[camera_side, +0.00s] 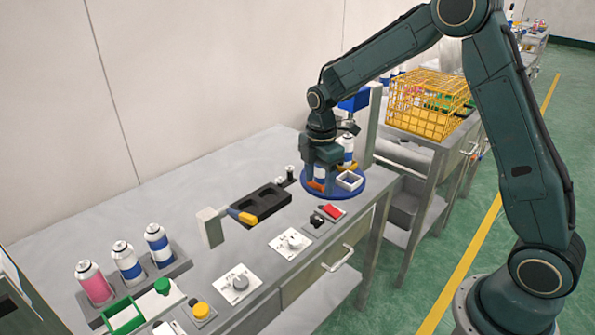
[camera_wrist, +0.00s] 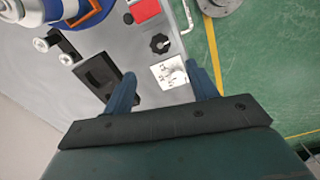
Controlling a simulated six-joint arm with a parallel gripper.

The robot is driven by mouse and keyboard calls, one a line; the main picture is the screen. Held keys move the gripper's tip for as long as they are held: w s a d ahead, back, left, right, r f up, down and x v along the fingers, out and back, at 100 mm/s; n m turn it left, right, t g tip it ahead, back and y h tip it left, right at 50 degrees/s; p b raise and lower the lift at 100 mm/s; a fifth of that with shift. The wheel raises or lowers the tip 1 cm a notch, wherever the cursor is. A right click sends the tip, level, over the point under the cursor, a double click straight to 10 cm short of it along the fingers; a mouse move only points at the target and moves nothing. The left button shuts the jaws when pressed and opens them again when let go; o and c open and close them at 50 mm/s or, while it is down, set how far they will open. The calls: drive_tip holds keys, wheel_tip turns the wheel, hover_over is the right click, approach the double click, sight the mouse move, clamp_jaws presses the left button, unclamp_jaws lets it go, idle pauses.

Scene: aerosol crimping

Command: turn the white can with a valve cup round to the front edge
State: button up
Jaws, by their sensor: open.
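A white can with a blue band (camera_side: 347,146) stands on the round blue disc (camera_side: 357,190), just right of and behind my gripper (camera_side: 322,176). A second white and blue shape shows low at my jaws, partly covered by them. In the wrist view a large white and blue can (camera_wrist: 60,10) fills the upper left, cut off by the frame. My open fingers (camera_wrist: 163,86) show there, with worktop and a dial plate beyond the gap. The can is left of them. I cannot make out the valve cup or which way the can faces.
A black two-hole block (camera_side: 260,201) and small posts stand left. A red button (camera_side: 333,211) and dials line the front edge. Three cans stand in a rack (camera_side: 171,270) at the far left. A yellow basket (camera_side: 425,105) stands beyond.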

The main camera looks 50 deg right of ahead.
sight(317, 217)
wheel_tip(317, 217, down, 11)
drive_tip(key=shift+f, duration=0.1)
idle(0.4)
drive_tip(key=c, duration=1)
